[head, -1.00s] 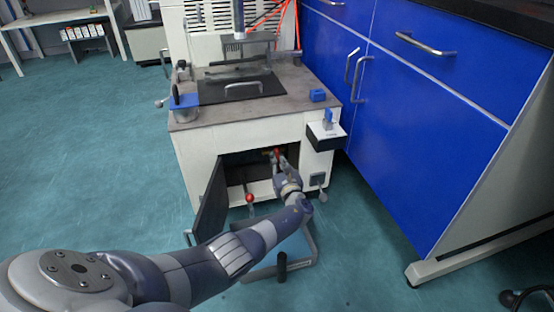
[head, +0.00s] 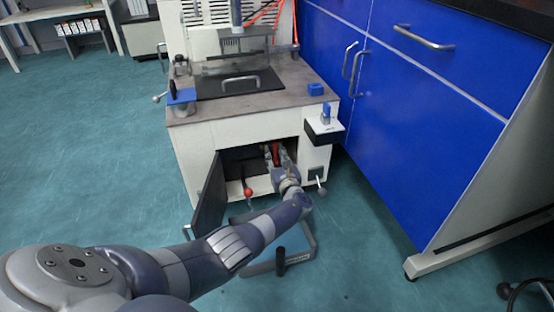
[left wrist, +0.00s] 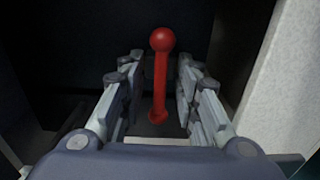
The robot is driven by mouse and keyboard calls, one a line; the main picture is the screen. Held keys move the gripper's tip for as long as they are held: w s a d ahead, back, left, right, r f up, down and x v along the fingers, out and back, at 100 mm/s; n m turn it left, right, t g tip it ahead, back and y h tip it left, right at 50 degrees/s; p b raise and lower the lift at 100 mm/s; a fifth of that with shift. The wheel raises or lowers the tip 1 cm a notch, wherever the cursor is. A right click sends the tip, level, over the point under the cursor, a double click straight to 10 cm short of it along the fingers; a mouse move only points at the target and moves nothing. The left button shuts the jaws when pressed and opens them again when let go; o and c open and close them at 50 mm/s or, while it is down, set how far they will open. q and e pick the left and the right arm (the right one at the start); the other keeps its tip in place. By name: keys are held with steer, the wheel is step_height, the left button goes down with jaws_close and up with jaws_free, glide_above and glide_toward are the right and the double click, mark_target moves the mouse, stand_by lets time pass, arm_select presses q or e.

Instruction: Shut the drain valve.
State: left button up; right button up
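A red lever with a round knob (left wrist: 160,75) stands upright inside the machine's lower compartment; I take it for the drain valve handle. It also shows in the head view (head: 275,152). My left gripper (left wrist: 160,85) reaches into the compartment and is open. Its fingers stand on either side of the lever, with visible gaps to both. In the head view my left gripper (head: 279,158) is at the right part of the opening. The valve body and pipe are hidden in the dark. My right gripper is not in view.
The compartment's dark door (head: 209,197) is swung open to the left. A second red knob (head: 248,192) stands at the opening's lower front. A blue tray with a black handle (head: 281,262) lies on the floor below. Blue cabinets (head: 430,120) stand close on the right.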

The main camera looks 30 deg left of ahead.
arm_select(q)
steer(key=v, duration=1.2)
stand_by(0.4)
